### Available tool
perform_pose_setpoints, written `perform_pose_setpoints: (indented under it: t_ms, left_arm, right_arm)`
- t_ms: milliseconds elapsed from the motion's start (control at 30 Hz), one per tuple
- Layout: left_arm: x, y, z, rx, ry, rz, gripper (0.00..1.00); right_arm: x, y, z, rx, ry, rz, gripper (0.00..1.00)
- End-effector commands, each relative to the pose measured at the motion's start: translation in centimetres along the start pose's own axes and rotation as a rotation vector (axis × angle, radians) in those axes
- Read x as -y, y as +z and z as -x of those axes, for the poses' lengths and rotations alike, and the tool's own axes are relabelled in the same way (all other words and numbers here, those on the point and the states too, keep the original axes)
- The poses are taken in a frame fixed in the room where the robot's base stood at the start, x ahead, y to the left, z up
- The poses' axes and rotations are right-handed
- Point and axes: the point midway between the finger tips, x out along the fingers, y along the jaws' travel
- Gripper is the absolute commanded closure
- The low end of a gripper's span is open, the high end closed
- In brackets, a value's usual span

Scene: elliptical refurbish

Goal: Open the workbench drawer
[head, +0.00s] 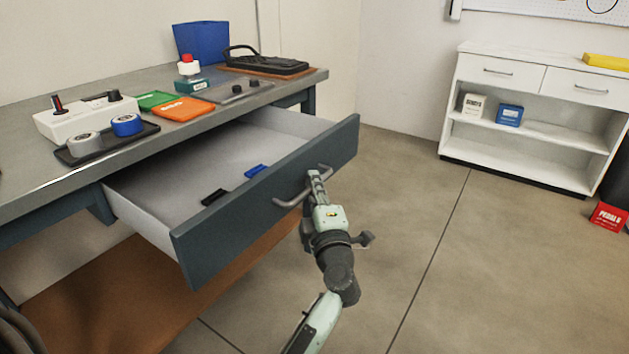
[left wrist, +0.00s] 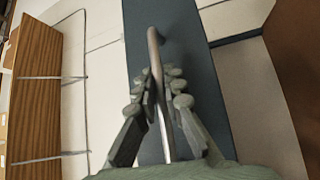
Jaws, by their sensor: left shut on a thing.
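The workbench drawer (head: 262,206) has a dark blue-grey front and pale inner walls. It is pulled well out from under the grey workbench top (head: 80,180). Its bar handle (head: 283,201) is on the front face. My left gripper (head: 318,180) is shut on the handle near its right end. The left wrist view shows the handle bar (left wrist: 153,45) running between the fingers, with the gripper (left wrist: 160,90) against the drawer front (left wrist: 185,30). A blue item (head: 255,171) and a black item (head: 213,197) lie inside the drawer. My right gripper is not in view.
The bench top holds a white box with a lever (head: 85,118), tape rolls (head: 126,125), a green tray (head: 155,99), an orange tray (head: 183,109) and a blue bin (head: 202,42). A white cabinet (head: 530,155) stands at right. Open floor (head: 410,220) lies between.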

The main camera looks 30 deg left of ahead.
Motion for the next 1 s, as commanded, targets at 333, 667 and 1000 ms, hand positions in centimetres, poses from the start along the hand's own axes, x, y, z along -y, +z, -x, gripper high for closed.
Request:
perform_pose_setpoints:
  t_ms: [333, 667, 1000]
  left_arm:
    - [0.14, -0.04, 0.02, -0.001, -0.002, 0.0, 1.0]
    - [0.11, -0.04, 0.0, -0.001, -0.002, 0.0, 0.72]
    - [0.04, -0.01, 0.12, 0.0, 0.0, 0.0, 0.69]
  right_arm:
    - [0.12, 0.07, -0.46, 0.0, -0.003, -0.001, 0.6]
    - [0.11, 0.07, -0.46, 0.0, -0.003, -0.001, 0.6]
    - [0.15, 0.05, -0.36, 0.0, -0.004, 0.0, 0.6]
